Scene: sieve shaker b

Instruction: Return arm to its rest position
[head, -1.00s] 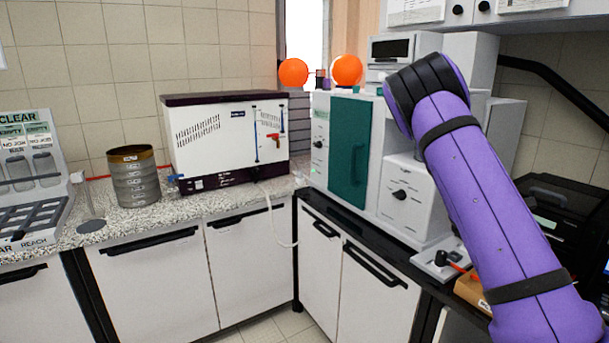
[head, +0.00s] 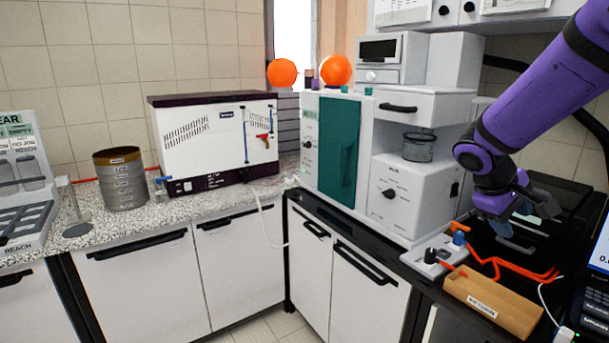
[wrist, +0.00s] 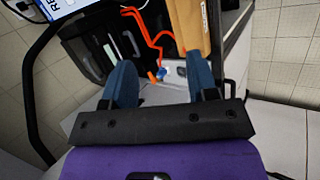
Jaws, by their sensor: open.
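My purple arm (head: 545,92) comes in from the upper right in the head view and bends down at the wrist. My gripper (head: 503,222) hangs above the right-hand counter, to the right of the white and green instrument. In the wrist view my gripper (wrist: 161,68) shows two blue fingers spread apart with nothing held between them. The counter with its tray and red tubing lies beyond the fingers.
Near the gripper are a wooden tray (head: 492,303), red tubing (head: 490,262), a small device with a blue knob (head: 459,238) and a black machine (head: 555,200). The white and green instrument (head: 338,145) stands left. A sieve stack (head: 123,182) stands far left.

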